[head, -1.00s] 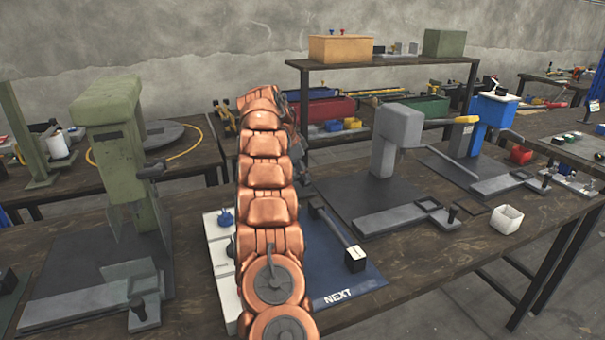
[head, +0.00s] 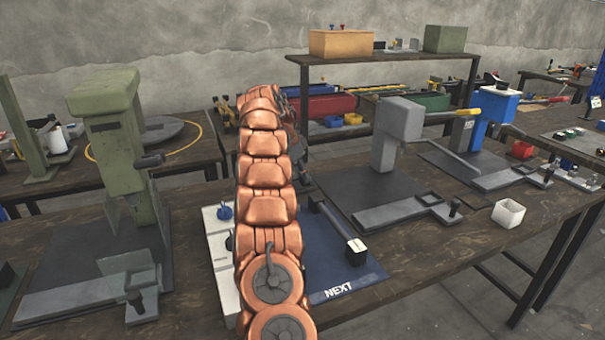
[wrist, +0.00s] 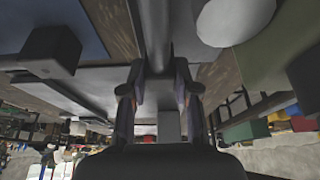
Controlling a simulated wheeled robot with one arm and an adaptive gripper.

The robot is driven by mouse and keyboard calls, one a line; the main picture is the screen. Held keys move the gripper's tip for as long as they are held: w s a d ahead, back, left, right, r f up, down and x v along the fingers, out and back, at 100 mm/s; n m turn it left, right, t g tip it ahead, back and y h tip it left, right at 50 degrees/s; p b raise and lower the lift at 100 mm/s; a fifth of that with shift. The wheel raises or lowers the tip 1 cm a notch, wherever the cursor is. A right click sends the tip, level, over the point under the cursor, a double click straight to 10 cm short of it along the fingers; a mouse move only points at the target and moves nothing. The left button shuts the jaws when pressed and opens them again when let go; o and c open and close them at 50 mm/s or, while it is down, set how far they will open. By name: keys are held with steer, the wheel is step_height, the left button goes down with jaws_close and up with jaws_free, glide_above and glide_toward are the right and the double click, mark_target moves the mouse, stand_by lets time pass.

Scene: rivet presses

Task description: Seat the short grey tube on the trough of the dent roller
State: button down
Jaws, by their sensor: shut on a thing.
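In the wrist view my gripper (wrist: 159,76) has its two fingers on either side of a dark grey round bar, which looks like the short grey tube (wrist: 157,35); it runs toward the top edge. In the head view my copper arm hides the gripper and what it holds. I cannot tell for sure which machine is the dent roller. A grey press (head: 400,120) with a flat slotted bar (head: 405,212) at its foot stands right of my arm. Whether the tube touches anything below is not clear.
A blue mat (head: 345,287) marked NEXT, with a rod ending in a black block (head: 356,254), lies beside my arm. A white cup (head: 508,214) stands at the right. A green press (head: 112,130) is at the left, a blue press (head: 488,110) farther right. Bare table lies at front right.

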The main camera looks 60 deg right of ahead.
steer(key=shift+f+b, duration=0.4)
steer(key=shift+f, duration=0.05)
stand_by(0.3)
steer(key=c, duration=0.8)
jaws_free()
steer(key=shift+o, duration=0.2)
steer(key=shift+r, duration=0.1)
